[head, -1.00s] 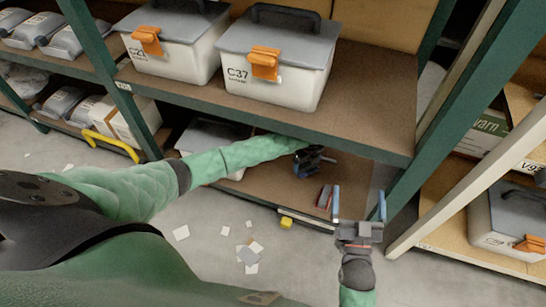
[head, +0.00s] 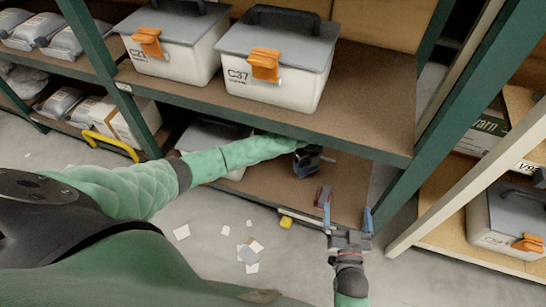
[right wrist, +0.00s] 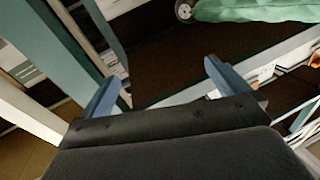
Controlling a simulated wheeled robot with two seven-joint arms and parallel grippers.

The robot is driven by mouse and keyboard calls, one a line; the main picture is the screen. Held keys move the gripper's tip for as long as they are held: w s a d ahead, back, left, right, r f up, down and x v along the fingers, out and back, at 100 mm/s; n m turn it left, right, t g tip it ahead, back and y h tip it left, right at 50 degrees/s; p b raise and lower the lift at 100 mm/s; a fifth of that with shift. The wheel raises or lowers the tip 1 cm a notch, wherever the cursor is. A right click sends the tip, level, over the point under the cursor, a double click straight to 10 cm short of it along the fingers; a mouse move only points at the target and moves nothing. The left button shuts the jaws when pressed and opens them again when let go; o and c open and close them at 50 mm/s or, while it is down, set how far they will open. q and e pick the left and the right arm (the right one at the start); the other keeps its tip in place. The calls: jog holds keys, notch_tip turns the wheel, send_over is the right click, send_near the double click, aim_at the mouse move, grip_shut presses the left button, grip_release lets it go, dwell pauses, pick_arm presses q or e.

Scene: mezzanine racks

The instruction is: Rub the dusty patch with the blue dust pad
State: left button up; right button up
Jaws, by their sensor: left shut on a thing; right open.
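My left gripper (head: 307,163) reaches under the upper shelf, low over the lower shelf board (head: 263,188). It is shut on what looks like the blue dust pad, mostly hidden by the gripper; I cannot tell whether the pad touches the board. I cannot make out the dusty patch in either view. My right gripper (head: 347,209) is open and empty in front of the lower shelf's right end. In the right wrist view, its two blue fingers (right wrist: 162,84) stand wide apart with nothing between them.
A small red and grey item (head: 323,194) lies on the lower shelf, close behind the right gripper's left finger. Bin C37 (head: 275,68) and another bin (head: 175,45) stand on the upper shelf. A green post (head: 400,195) rises to the right.

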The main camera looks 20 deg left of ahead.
notch_tip(320, 180, down, 11)
jog(key=s+g+h, duration=0.1)
jog(key=s+g, duration=0.2)
jog(key=shift+g+p, duration=0.4)
jog(key=shift+p, duration=0.05)
jog(key=shift+w+r, duration=0.15)
jog(key=shift+r, duration=0.25)
